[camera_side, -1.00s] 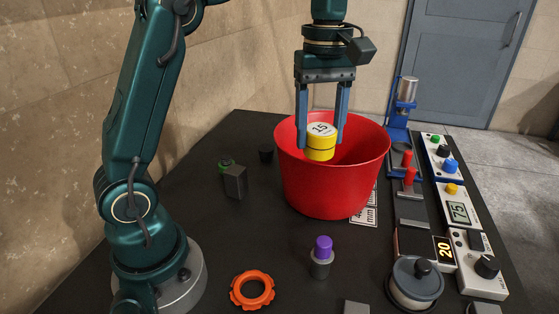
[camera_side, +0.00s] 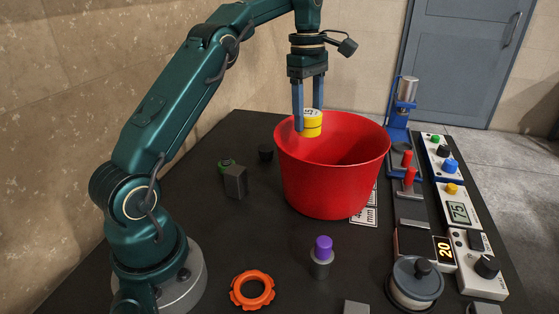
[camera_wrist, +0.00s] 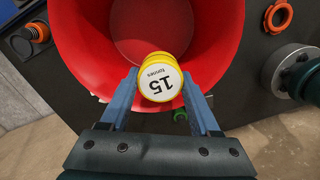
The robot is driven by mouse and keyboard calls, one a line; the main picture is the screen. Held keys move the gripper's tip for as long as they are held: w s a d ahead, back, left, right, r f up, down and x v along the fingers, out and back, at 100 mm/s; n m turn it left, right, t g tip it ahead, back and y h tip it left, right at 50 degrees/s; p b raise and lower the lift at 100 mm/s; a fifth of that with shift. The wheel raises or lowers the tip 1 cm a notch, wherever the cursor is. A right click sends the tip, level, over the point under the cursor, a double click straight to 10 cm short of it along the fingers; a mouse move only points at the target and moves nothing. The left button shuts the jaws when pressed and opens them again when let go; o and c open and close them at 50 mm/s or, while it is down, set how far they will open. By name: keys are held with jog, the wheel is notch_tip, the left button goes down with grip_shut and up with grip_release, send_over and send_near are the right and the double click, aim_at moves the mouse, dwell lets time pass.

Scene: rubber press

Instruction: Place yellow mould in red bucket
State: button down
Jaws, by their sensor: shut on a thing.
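The yellow mould (camera_side: 311,129) is a short yellow cylinder with a white top. In the wrist view the mould (camera_wrist: 160,80) shows "15 tonnes" on its top. My gripper (camera_side: 311,122) is shut on it, with a blue finger on each side; the gripper also shows in the wrist view (camera_wrist: 160,90). The red bucket (camera_side: 333,185) stands open on the black table. The mould is held at the height of the bucket's rim, near its far left edge. In the wrist view it overlaps the rim, and the bucket's inside floor shows empty beyond it.
In front are an orange ring (camera_side: 252,290), a purple-topped cylinder (camera_side: 321,257) and a round pot (camera_side: 416,283). A dark grey block (camera_side: 235,182) stands left of the bucket.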

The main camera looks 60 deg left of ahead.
jog(key=shift+f, duration=7.15)
jog(key=shift+f, duration=0.1)
jog(key=shift+c, duration=0.6)
grip_release()
